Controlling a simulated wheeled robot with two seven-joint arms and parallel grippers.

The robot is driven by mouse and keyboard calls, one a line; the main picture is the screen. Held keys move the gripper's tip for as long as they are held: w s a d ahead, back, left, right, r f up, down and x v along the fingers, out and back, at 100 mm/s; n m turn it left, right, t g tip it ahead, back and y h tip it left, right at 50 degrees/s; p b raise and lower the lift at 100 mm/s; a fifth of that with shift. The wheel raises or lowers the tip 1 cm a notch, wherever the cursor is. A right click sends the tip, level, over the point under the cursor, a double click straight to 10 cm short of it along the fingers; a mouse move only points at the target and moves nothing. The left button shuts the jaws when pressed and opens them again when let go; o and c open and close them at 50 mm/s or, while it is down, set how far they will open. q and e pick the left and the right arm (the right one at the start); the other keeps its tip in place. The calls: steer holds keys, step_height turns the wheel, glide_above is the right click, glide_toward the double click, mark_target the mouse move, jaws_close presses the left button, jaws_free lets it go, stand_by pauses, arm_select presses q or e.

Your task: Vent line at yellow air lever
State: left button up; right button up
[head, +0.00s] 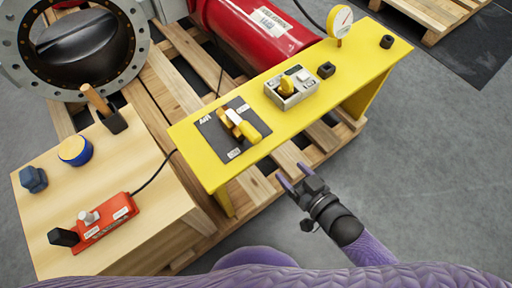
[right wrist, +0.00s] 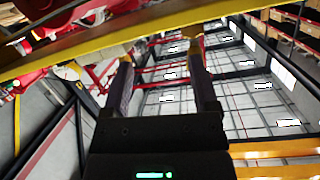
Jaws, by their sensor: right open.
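The yellow air lever (head: 245,127) sits on a dark plate (head: 215,134) marked with white labels, on the left part of the yellow bench (head: 325,81). A metal-coloured fitting shows beside its handle. My right gripper (head: 292,174) is open and empty, off the bench's near edge, to the lower right of the lever and apart from it. In the right wrist view its two fingers (right wrist: 160,52) stand apart with nothing between them; the lever cannot be made out there. My left gripper is not in view.
A grey box with a yellow knob (head: 287,87), a black block (head: 326,70) and a gauge (head: 340,24) stand along the bench. A wooden table (head: 165,200) at left bears a red control box (head: 104,222) and a mallet (head: 103,105).

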mark_target(259, 142)
steer(key=w+a+r+y+b, duration=0.1)
steer(key=w+a, duration=0.1)
steer(key=a, duration=0.1)
steer(key=w+a+r+y+b, duration=0.1)
steer(key=w+a+r, duration=0.1)
steer(key=w+a, duration=0.1)
steer(key=w+a+r+t+y+b, duration=0.1)
steer(key=w+a+r+b, duration=0.1)
steer(key=a, duration=0.1)
steer(key=shift+w+n, duration=0.35)
steer(key=shift+n, duration=0.05)
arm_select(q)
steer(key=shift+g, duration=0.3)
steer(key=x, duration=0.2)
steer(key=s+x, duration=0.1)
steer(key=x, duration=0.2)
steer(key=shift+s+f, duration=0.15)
arm_select(e)
steer(key=shift+w+a+r, duration=0.15)
steer(key=shift+w, duration=0.05)
steer(key=shift+c, duration=0.3)
steer(key=c, duration=1)
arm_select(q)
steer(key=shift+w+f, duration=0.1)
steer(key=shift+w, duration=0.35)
arm_select(e)
jaws_close()
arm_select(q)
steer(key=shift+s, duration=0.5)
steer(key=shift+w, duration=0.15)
